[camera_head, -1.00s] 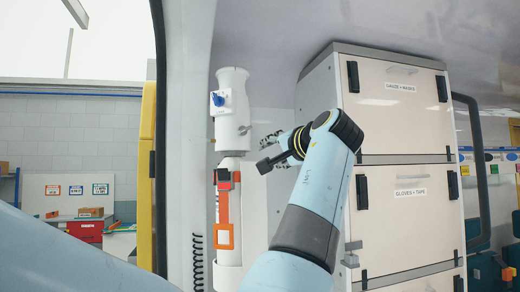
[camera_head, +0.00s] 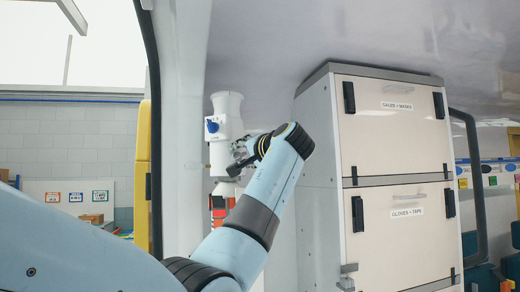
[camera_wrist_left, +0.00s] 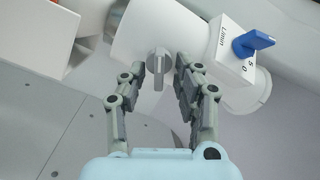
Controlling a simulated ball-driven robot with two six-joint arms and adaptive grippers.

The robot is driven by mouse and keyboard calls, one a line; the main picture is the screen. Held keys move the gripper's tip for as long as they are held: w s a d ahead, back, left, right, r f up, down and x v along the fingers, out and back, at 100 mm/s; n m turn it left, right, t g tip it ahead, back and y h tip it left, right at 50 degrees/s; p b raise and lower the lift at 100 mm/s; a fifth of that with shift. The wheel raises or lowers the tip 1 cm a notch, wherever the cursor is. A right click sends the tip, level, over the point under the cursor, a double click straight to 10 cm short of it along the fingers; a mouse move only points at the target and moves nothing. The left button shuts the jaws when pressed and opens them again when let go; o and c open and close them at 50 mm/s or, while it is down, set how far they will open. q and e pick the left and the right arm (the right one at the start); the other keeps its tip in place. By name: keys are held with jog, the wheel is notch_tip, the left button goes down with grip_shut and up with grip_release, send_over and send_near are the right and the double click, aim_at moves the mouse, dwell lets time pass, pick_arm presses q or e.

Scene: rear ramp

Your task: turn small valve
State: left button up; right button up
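A white cylindrical fitting (camera_head: 224,152) stands upright by the pillar; it fills the top of the left wrist view (camera_wrist_left: 140,30). A small grey valve knob (camera_wrist_left: 158,66) sticks out of its side. A blue knob (camera_head: 212,125) sits on a white block marked "L/min", also in the left wrist view (camera_wrist_left: 254,41). My left gripper (camera_head: 238,163) is at the fitting's right side. In the left wrist view its fingers (camera_wrist_left: 160,74) are apart, one on each side of the grey knob, with a gap showing around it. My right gripper is not in view.
Below the fitting is an orange-and-white part (camera_head: 218,205), partly hidden by my arm. A white cabinet (camera_head: 316,150) with labelled drawers stands close on the right. A light pillar (camera_head: 181,120) rises on the left.

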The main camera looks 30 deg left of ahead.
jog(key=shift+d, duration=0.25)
pick_arm(q)
jog(key=shift+d, duration=0.1)
jog(key=shift+c, duration=0.8)
grip_shut()
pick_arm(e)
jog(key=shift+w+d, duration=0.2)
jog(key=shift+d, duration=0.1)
